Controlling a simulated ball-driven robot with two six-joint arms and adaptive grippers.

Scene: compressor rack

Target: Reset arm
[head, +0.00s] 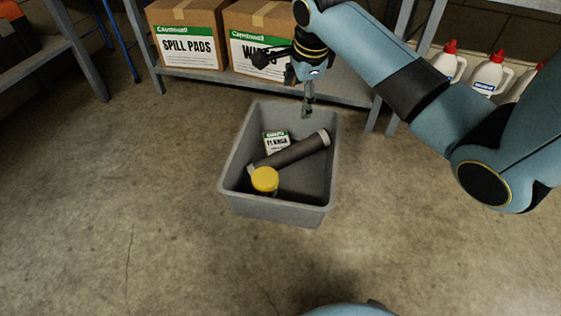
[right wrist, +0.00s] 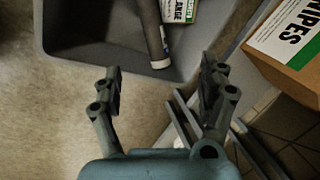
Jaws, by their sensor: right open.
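My right gripper (head: 308,108) hangs from its arm near the far right rim of the grey bin (head: 275,210) in the head view. In the right wrist view the gripper (right wrist: 160,88) has its two fingers spread apart with nothing between them. The bin holds a dark tube (head: 297,151) with a pale end, a small white and green box (head: 276,143) and a yellow-capped container (head: 265,180). The tube (right wrist: 152,30) and the small box (right wrist: 181,10) also show in the right wrist view, beyond the fingers. My left gripper is not in view.
A metal shelf (head: 225,78) behind the bin carries a spill pads box (head: 187,45) and a wipes box (head: 250,50). Several white bottles with red caps (head: 489,75) stand at the right. The concrete floor left of the bin is clear.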

